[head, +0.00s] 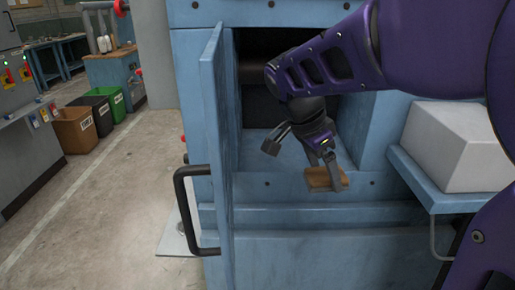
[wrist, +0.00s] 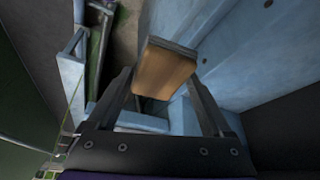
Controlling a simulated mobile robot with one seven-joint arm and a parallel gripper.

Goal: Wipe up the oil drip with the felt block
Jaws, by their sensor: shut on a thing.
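My gripper (head: 329,176) is shut on the felt block (head: 318,181), a tan block with a dark grey layer. The gripper points down in front of the sill of the blue machine (head: 300,225). In the wrist view the felt block (wrist: 165,72) sits between the two dark fingers, with its dark layer at the far end. Whether the block touches the machine's face cannot be told. I cannot make out the oil drip in either view.
The machine's blue door (head: 216,140) stands open left of the gripper, its black handle (head: 190,210) jutting out. A pale block (head: 460,145) rests on a blue shelf (head: 440,198) at right. Bins (head: 75,130) stand far left; the floor (head: 90,225) between is clear.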

